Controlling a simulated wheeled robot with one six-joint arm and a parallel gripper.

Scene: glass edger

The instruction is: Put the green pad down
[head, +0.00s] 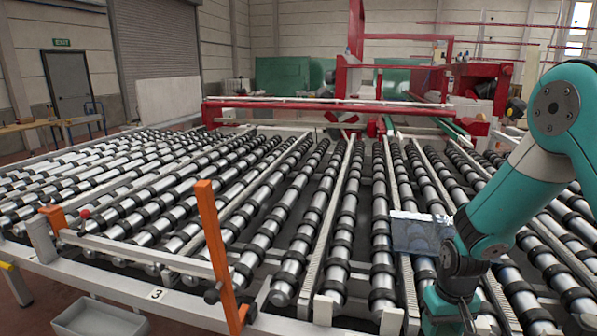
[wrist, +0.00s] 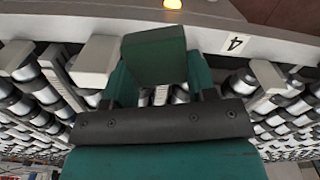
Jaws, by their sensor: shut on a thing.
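The green pad (wrist: 154,54) is a dark green block in the upper middle of the wrist view. My gripper (wrist: 158,84) is shut on it, with one teal finger on each side. Behind and below the pad in that view are rollers and the pale front rail of the table. In the head view my arm reaches down at the right, and its lower end is cut off by the bottom edge. The pad cannot be made out there. I cannot tell how far the pad is above the rail.
The roller table (head: 165,294) fills the head view. A clear glass piece (head: 420,233) is on the rollers beside my arm. An orange post (head: 216,248) stands at the front edge. A grey bin (head: 100,320) is below it. A label "4" (wrist: 235,44) marks the rail.

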